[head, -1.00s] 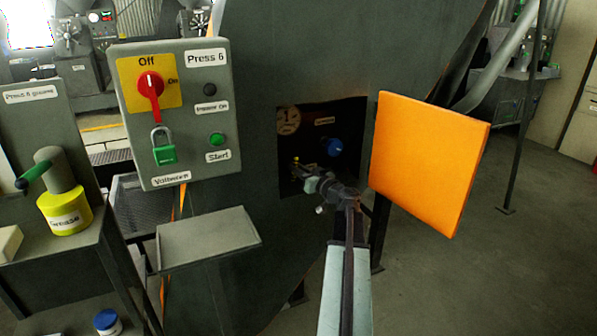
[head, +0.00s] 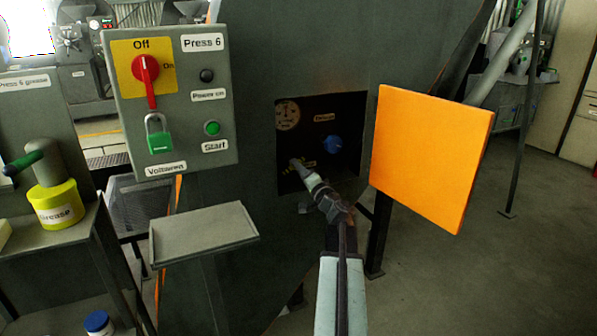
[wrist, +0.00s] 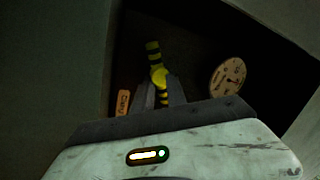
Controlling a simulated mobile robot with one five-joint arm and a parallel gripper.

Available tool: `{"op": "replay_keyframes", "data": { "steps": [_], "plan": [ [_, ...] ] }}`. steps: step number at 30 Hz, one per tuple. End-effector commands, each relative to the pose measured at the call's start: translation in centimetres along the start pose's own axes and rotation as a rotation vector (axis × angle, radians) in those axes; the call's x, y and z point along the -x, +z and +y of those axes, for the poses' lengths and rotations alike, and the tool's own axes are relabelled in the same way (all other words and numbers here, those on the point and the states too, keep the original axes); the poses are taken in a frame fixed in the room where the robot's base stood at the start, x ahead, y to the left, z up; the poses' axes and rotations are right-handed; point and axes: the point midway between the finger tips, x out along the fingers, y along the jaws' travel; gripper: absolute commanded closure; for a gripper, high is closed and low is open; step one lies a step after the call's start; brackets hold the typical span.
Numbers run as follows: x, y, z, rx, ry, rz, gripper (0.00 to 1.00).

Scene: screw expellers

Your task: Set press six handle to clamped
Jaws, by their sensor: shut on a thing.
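The press six handle is a yellow-and-black striped lever (wrist: 153,50) inside the dark recess of the press. In the wrist view it rises between the fingers of my gripper (wrist: 160,92), with a yellow rounded part at the fingertips. My gripper is shut on it. In the head view my gripper (head: 295,163) reaches into the lower left of the recess, and only a small striped bit shows there. An orange tag (wrist: 123,103), seemingly reading "Clamp", is left of the handle in the wrist view.
A round dial (head: 287,115) and a blue knob (head: 333,145) sit in the recess. An open orange door (head: 432,155) stands right of it. A control box (head: 172,105) with a red switch and green padlock is left, above a small shelf (head: 204,236).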

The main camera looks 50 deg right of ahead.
Motion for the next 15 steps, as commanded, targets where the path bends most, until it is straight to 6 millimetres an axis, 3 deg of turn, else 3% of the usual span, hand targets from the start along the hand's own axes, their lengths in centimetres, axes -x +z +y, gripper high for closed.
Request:
{"op": "replay_keyframes", "data": {
  "steps": [15],
  "plan": [
    [0.11, 0.29, 0.32, -0.388, -0.001, 0.105, 1.0]
  ]
}}
